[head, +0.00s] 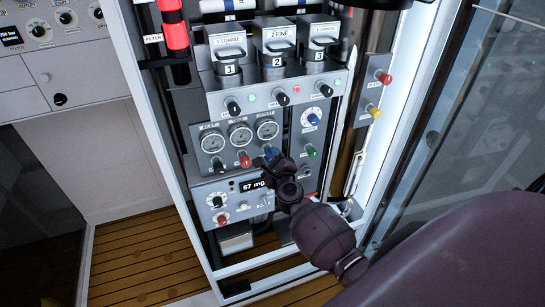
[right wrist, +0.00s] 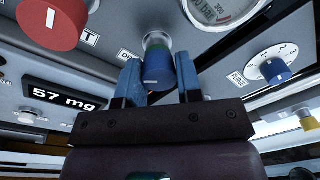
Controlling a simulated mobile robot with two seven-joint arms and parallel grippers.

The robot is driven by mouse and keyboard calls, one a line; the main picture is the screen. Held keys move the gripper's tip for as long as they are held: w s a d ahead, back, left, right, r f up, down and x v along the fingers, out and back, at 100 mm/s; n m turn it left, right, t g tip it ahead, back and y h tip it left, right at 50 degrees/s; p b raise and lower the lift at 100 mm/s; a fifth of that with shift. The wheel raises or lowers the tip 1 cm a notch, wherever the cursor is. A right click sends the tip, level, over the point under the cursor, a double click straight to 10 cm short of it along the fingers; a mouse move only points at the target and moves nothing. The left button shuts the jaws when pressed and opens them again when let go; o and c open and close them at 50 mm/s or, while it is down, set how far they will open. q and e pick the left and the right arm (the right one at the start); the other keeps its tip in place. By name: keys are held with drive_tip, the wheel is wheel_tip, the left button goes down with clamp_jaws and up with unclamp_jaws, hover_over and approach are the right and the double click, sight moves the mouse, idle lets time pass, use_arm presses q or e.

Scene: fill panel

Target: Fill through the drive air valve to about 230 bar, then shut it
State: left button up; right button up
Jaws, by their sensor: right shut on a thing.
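My right gripper (head: 268,160) is at the front of the panel, below the row of gauges. In the right wrist view its two blue fingers (right wrist: 158,82) stand on either side of a blue valve knob (right wrist: 158,68) and are shut on it. The knob has a white mark on its front. The label beside it is mostly hidden, so I cannot read whether it says drive air. A gauge marked bar (right wrist: 222,10) shows only in part above the knob; its needle cannot be read. My left gripper is not in view.
Three round gauges (head: 240,134) sit above the knobs, too small to read. A red knob (right wrist: 52,22) is left of the gripper; a blue purge selector (right wrist: 275,68) is right. A display (right wrist: 64,94) reads 57 mg. Three numbered canisters (head: 279,62) stand above.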

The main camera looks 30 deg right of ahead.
drive_tip(key=n+p, duration=0.1)
drive_tip(key=n, duration=0.6)
drive_tip(key=shift+p, duration=0.35)
idle(0.4)
drive_tip(key=o, duration=0.9)
drive_tip(key=shift+o, duration=0.2)
drive_tip(key=shift+s, duration=0.1)
drive_tip(key=v, duration=1)
drive_tip(key=shift+s+f+b, duration=0.2)
drive_tip(key=shift+s+b, duration=0.1)
drive_tip(key=shift+a, duration=0.1)
